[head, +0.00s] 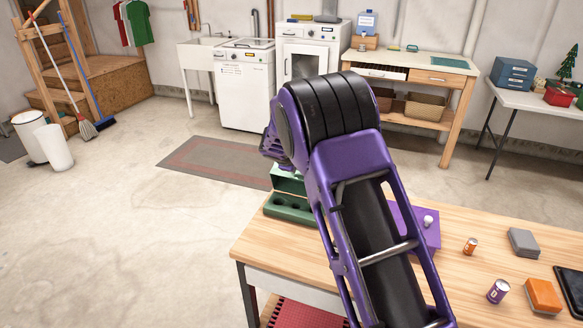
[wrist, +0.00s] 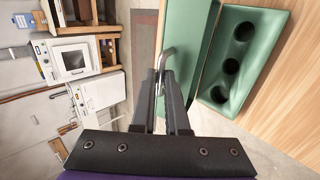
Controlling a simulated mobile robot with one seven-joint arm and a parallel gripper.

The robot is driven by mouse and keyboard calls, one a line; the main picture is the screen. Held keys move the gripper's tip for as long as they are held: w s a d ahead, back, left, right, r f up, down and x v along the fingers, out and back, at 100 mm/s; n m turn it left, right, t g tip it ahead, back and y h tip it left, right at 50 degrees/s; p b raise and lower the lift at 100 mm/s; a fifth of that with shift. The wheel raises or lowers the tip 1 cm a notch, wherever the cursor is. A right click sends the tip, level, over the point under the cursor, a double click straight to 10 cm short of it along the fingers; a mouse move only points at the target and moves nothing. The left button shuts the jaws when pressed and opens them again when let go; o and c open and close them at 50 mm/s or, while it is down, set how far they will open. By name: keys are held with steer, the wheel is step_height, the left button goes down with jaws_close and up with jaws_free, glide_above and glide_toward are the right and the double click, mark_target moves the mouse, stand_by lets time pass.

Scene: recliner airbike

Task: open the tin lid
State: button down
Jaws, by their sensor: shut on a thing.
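The green tin stands at the left end of the wooden workbench. Its base (head: 292,209) has round holes in the top; three show in the wrist view (wrist: 218,95). A plain green panel, which looks like the lid (head: 286,183), stands raised beside the base; it also shows in the wrist view (wrist: 195,45). In the head view my arm hides the gripper and part of the tin. The exact lid angle is hard to tell.
The workbench (head: 480,225) also holds a purple sheet (head: 431,236) with a white knob, an orange can (head: 470,246), a purple can (head: 498,291), a grey block (head: 523,243) and an orange block (head: 543,296). Open floor (head: 150,240) lies left of the bench.

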steer(key=shift+w+d+r, duration=0.3)
steer(key=shift+w+d, duration=0.15)
steer(key=shift+w, duration=0.35)
steer(key=shift+w+d+f+g+y+p, duration=0.15)
steer(key=shift+w+g+p, duration=0.1)
steer(key=shift+w+g, duration=0.25)
steer(key=shift+w+d+r+g+y+p, duration=0.1)
steer(key=shift+w+g+y+p, duration=0.1)
steer(key=shift+w+g, duration=0.25)
steer(key=shift+w+d+f+g+y+p, duration=0.15)
steer(key=shift+w+g+p, duration=0.1)
steer(key=shift+w+g, duration=0.25)
steer(key=shift+r, duration=0.1)
steer(key=c, duration=0.9)
jaws_free()
steer(key=shift+s, duration=0.1)
steer(key=v, duration=1.7)
steer(key=shift+s+r, duration=0.1)
